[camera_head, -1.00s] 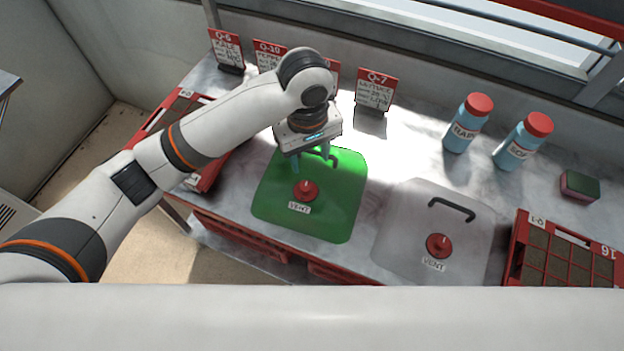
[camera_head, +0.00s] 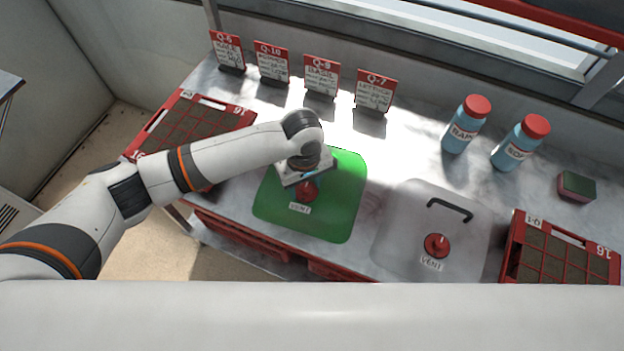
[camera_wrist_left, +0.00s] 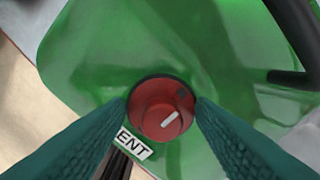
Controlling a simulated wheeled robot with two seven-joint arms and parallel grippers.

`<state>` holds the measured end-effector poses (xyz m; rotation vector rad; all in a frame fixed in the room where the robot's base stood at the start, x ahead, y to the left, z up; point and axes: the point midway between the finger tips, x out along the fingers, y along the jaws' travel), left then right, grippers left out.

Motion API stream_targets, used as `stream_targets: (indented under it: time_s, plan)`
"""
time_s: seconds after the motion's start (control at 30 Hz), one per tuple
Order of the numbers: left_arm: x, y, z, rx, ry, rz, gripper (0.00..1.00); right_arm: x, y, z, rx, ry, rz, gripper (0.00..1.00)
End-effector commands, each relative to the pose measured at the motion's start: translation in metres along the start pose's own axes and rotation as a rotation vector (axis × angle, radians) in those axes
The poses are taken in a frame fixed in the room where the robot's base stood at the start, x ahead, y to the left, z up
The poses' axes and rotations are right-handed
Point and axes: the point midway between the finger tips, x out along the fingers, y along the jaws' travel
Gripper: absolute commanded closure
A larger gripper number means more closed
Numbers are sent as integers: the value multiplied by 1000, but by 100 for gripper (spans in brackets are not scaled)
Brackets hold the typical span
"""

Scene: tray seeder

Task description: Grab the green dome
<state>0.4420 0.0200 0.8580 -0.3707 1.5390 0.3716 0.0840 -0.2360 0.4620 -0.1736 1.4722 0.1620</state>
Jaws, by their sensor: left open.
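The green dome (camera_head: 336,212) is a translucent lid lying on the bench, with a red vent knob (camera_head: 307,191), a "VENT" label and a dark handle. In the left wrist view the red knob (camera_wrist_left: 161,108) sits between the fingertips, the label is partly hidden, and the dark handle (camera_wrist_left: 293,40) is at the upper right. My left gripper (camera_head: 305,182) is over the knob, which it partly covers from above. In the left wrist view its teal fingers (camera_wrist_left: 160,112) are apart on both sides of the knob; I cannot tell whether they touch it. My right gripper is not in view.
A clear dome (camera_head: 405,237) with its own handle and red knob lies to the right. Red seed trays stand at the left (camera_head: 243,117) and right (camera_head: 517,240). Two blue bottles (camera_head: 460,137), a sponge (camera_head: 577,187) and several sign cards (camera_head: 375,92) stand behind.

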Motion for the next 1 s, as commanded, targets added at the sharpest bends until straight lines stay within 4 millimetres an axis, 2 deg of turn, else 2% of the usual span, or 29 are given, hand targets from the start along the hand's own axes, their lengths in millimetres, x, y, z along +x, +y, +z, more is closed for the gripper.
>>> stream_targets:
  time_s: [0.23, 0.27, 0.5, 0.57, 0.87, 1.0]
  plan:
    - [2, 0, 0, 1, 0, -1, 50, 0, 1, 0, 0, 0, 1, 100]
    - [2, 0, 0, 1, 0, -1, 53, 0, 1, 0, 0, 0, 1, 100]
    - [2, 0, 0, 1, 0, -1, 93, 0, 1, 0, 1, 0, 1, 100]
    - [2, 0, 0, 1, 0, -1, 100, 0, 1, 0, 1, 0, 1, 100]
    - [1, -1, 0, 1, -1, -3, 100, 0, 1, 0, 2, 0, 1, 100]
    - [-10, -2, 0, 1, -1, -5, 100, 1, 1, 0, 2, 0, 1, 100]
